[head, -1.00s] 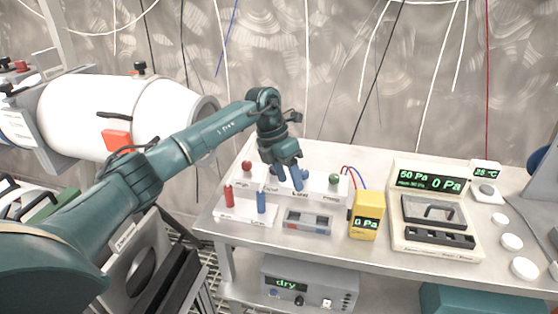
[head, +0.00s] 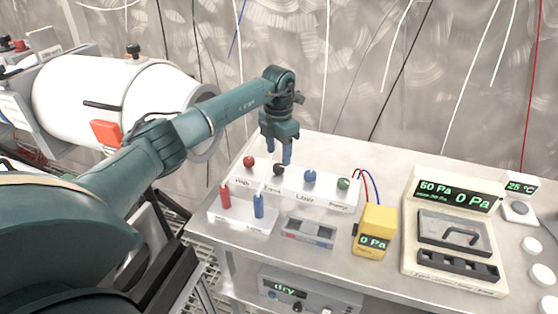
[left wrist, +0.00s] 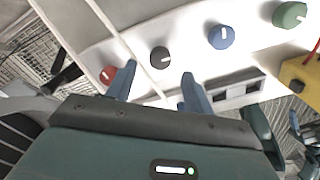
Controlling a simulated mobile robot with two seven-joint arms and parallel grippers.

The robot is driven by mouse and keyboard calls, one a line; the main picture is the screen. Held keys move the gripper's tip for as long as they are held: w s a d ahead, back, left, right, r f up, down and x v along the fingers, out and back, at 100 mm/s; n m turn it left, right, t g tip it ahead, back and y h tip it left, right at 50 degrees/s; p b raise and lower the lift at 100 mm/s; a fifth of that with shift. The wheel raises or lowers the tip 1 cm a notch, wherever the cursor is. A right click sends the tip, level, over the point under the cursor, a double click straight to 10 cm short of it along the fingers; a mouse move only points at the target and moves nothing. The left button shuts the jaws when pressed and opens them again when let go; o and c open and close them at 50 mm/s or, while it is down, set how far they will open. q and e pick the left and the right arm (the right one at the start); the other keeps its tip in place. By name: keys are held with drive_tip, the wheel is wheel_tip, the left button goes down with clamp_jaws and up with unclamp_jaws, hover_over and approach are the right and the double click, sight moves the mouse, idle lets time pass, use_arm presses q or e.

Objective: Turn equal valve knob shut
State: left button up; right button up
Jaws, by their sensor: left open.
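The valve block (head: 322,200) is a white strip on the table with red, black, blue and green knobs. The black knob (head: 279,170) stands second from the left, on the part whose label seems to read Equal. In the left wrist view, the black knob (left wrist: 160,57) has a white pointer line and shows ahead of the gap between the fingers. My left gripper (head: 278,157) is open and empty, pointing down at or just behind the black knob. In the left wrist view, its fingers (left wrist: 157,85) appear apart from that knob. My right gripper is not in view.
The red knob (head: 249,161) is close on the left, the blue knob (head: 310,177) on the right, the green knob (head: 343,184) beyond. Red and blue upright posts (head: 258,206) stand in front. A yellow gauge (head: 375,232) reads 0 Pa. A larger display unit (head: 455,197) stands right.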

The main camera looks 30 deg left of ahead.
sight(279, 166)
use_arm(q)
drive_tip(key=shift+f, duration=2.1)
drive_tip(key=c, duration=1)
drive_tip(key=shift+o, duration=0.2)
